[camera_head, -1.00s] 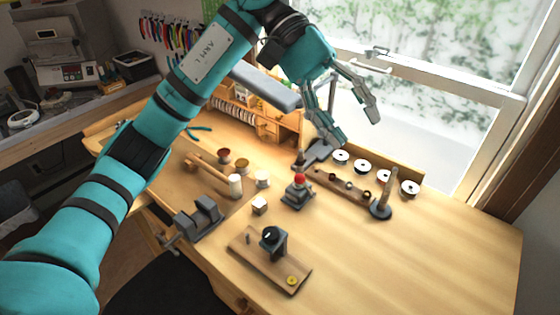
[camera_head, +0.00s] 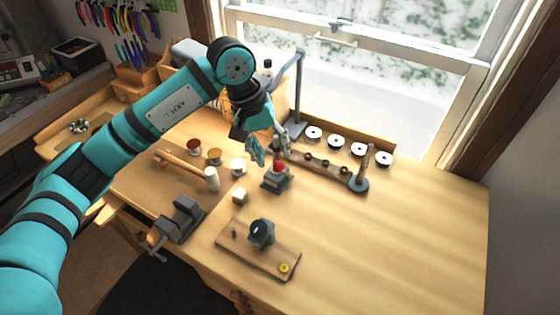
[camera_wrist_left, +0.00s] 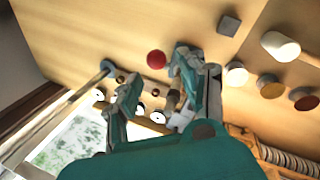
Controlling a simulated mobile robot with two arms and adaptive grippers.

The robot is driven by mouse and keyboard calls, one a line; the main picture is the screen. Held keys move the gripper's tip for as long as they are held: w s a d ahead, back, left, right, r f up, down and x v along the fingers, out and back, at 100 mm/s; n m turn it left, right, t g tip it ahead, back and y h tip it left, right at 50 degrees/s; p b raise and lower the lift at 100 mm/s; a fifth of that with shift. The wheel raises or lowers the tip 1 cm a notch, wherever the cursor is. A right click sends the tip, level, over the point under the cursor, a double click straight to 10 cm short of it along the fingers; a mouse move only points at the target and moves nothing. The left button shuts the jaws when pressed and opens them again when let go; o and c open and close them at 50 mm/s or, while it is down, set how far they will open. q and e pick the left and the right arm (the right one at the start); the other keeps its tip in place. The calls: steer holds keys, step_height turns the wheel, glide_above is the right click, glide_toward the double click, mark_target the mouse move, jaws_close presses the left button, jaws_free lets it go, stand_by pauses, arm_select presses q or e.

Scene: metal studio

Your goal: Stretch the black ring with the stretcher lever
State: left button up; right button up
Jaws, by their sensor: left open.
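A small dark grey device (camera_head: 275,183) with a red ball knob (camera_head: 279,167) stands on the workbench; it looks like the stretcher and its lever. My left gripper (camera_head: 270,158) is open and empty, pointing down just above and behind the knob. In the left wrist view the knob (camera_wrist_left: 156,59) shows beyond and between the open fingers (camera_wrist_left: 156,76); I see no contact. Several small dark rings (camera_head: 325,163) sit along a wooden bar (camera_head: 333,168) right of the device. I cannot tell which one is the black ring. My right gripper is not in view.
White-topped discs (camera_head: 336,142) line the back. A vise (camera_head: 183,220), a mallet (camera_head: 185,168) and a board with a black-topped fixture (camera_head: 240,254) lie nearer. The right bench top (camera_head: 420,230) is clear.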

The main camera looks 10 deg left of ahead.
mark_target(281, 168)
arm_select(q)
steer(key=p+x, duration=0.1)
steer(key=x, duration=0.4)
steer(key=shift+d+f+p, duration=0.15)
steer(key=shift+p, duration=0.15)
steer(key=shift+f, duration=0.45)
steer(key=shift+d, duration=0.1)
jaws_close()
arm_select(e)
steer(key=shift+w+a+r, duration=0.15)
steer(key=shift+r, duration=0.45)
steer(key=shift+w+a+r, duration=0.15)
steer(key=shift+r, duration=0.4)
